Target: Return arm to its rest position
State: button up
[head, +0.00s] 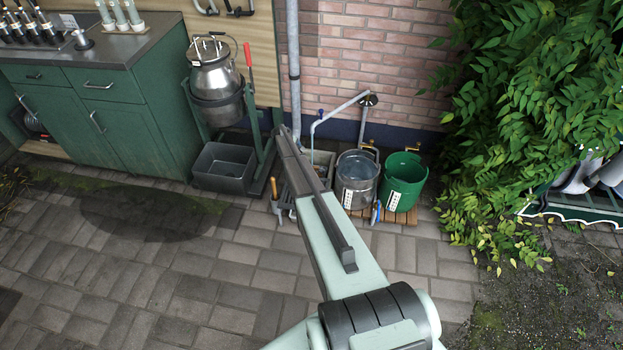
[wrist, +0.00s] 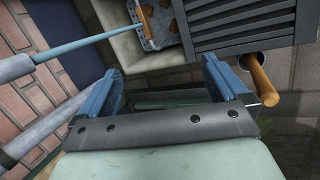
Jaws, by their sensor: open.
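In the wrist view my gripper (wrist: 168,88) is open, with its two blue fingers spread apart and nothing held between them. Beyond the fingers are a pale basin edge, a perforated metal tray (wrist: 151,42) with brown pieces in it, and a grey slatted rack (wrist: 215,47). A wooden handle (wrist: 264,85) hangs just right of the right finger; whether they touch I cannot tell. In the head view my pale green arm (head: 345,245) reaches from the lower right toward the basin by the wall. It hides my gripper there.
A metal bucket (head: 357,180) and a green bucket (head: 404,180) stand on a wooden slat base right of my arm. A churn (head: 216,75) on a stand, a grey tub (head: 222,167) and green cabinets (head: 120,125) stand left. Pipes (head: 294,60) run up the brick wall. The front paving is clear.

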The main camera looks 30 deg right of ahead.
jog(key=w+d+f+n, duration=0.1)
jog(key=d+f, duration=0.2)
jog(key=f, duration=0.6)
jog(key=shift+w+d+n, duration=0.15)
jog(key=shift+d+n, duration=0.25)
dwell(0.6)
